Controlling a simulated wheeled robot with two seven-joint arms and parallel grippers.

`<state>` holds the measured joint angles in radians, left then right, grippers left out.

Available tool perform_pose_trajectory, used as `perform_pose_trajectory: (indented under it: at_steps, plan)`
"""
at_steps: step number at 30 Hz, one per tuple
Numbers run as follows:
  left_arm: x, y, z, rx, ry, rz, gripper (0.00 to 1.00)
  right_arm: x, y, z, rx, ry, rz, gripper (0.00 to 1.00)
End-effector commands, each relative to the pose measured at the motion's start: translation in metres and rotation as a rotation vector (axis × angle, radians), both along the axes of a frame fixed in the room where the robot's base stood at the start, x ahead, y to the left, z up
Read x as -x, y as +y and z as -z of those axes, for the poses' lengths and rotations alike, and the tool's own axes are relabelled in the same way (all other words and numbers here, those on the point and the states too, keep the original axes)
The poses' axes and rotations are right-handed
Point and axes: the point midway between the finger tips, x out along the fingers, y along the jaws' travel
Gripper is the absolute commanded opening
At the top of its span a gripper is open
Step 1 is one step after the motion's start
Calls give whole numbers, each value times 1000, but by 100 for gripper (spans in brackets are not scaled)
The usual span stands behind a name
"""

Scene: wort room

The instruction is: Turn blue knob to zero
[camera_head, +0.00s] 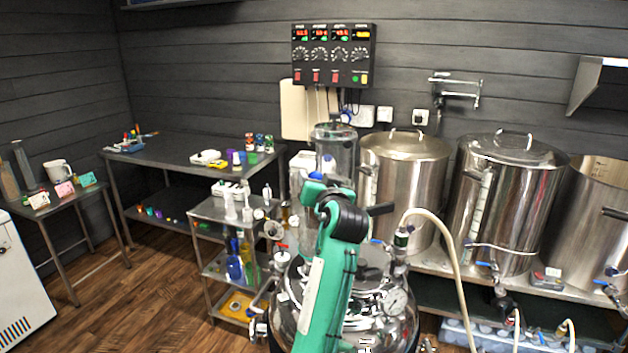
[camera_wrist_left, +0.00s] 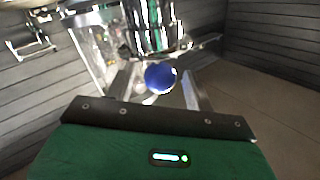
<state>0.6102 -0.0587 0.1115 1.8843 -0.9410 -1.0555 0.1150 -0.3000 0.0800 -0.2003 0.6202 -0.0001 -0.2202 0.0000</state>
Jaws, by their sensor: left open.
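The round blue knob (camera_wrist_left: 160,77) shows in the left wrist view, just below a shiny cylinder with a metal end. My left gripper (camera_wrist_left: 158,84) is open, with one finger on each side of the knob; I cannot tell whether either touches it. In the head view, my green left arm rises from the bottom centre, and my left gripper (camera_head: 318,187) is at its far end, before the clear cylinder (camera_head: 335,150). A small blue spot shows there, but I cannot tell whether it is the same knob. My right gripper is not in view.
A steel vessel with a gauge (camera_head: 395,300) stands under my left arm. Big steel kettles (camera_head: 405,185) stand on a rack at right, with a pale hose (camera_head: 445,245) in front. A control box (camera_head: 332,56) hangs above.

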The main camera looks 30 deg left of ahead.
Motion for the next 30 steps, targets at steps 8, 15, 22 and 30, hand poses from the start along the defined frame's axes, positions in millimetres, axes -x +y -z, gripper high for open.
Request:
perform_pose_trajectory:
  at_steps: [8,15,22,30]
  plan:
    - [43,-50,4,4,-3,3,54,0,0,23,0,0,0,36]
    - [65,-74,2,2,0,1,54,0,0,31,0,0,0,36]
    - [69,-78,1,2,0,1,54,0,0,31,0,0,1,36]
    - [69,-78,0,2,0,1,54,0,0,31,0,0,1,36]
